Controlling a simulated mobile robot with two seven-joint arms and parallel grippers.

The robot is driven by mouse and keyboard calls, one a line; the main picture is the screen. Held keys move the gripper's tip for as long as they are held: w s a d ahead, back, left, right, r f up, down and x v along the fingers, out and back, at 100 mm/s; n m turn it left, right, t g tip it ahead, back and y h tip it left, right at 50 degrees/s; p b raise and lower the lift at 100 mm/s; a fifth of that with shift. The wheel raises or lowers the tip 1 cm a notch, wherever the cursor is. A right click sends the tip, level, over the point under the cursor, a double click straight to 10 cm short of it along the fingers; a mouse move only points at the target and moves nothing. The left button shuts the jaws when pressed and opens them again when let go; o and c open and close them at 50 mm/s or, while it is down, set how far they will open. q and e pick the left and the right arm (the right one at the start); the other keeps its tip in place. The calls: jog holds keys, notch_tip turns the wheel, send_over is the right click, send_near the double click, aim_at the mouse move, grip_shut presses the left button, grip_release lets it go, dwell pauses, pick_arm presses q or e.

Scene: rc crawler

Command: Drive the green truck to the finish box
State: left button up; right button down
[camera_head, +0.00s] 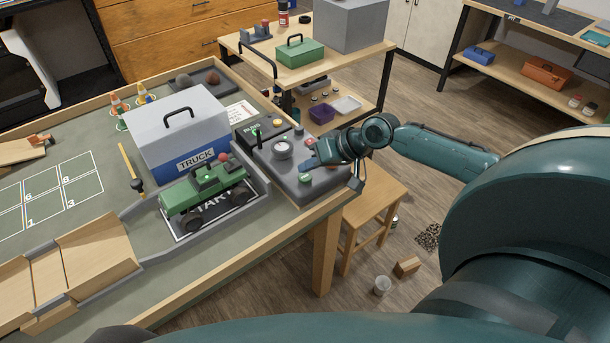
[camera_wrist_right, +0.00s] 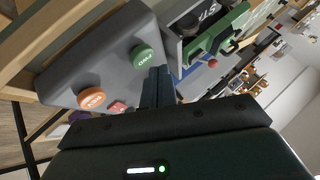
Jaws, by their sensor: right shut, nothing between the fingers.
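The green truck (camera_head: 205,190) stands on the dark START pad (camera_head: 243,206) in a grey-walled bay on the table; part of it also shows in the wrist view (camera_wrist_right: 218,36). A grey control box (camera_head: 277,172) with coloured buttons and a round dial is right of the truck. My right gripper (camera_head: 308,163) is shut and empty at the box. In the wrist view its fingertips (camera_wrist_right: 158,72) are close beside the green FWD button (camera_wrist_right: 143,57); contact cannot be told. The orange REV button (camera_wrist_right: 92,98) is further left. I cannot identify the finish box. My left gripper is not visible.
A grey and blue TRUCK box (camera_head: 180,130) stands behind the truck. Wooden ramp pieces (camera_head: 95,255) lie front left, and a numbered grid (camera_head: 52,188) is at left. Small cones (camera_head: 118,103) stand at the back. A stool (camera_head: 368,205) is beside the table.

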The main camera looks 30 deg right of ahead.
jog(key=shift+f, duration=0.2)
dwell(0.5)
jog(key=shift+f, duration=0.25)
